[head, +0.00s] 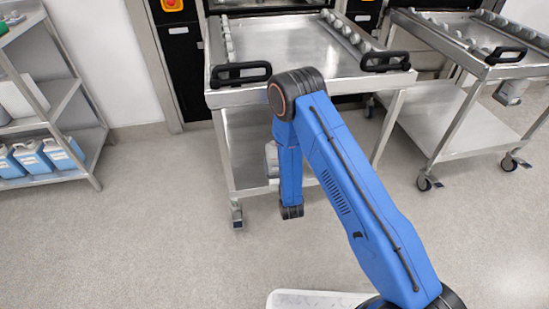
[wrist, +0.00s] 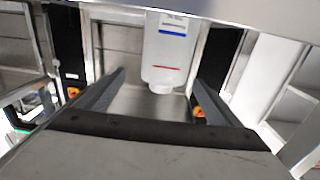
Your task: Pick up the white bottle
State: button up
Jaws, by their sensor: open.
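The white bottle (wrist: 166,58) shows in the wrist view with its neck pointing down in the picture and a blue and a red mark on its face. Its other end is cut off by a pale edge at the top. In the head view the bottle (head: 271,157) is on the lower shelf of the middle steel cart, partly hidden by my blue arm. My gripper (wrist: 160,77) is open and empty. In the wrist view its fingers lie on either side of the bottle, which looks to be ahead of the fingertips; the exact gap is unclear. The head view hides the gripper.
The middle cart (head: 290,60) has a raised top tray and black handles above the bottle. A second cart (head: 470,110) stands right. A shelf unit (head: 75,95) with blue-filled jugs (head: 62,150) stands left. The floor (head: 150,240) in front is clear.

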jog(key=x, duration=0.7)
jog(key=shift+a, duration=0.45)
jog(key=shift+w, duration=0.1)
jog(key=c, duration=1.2)
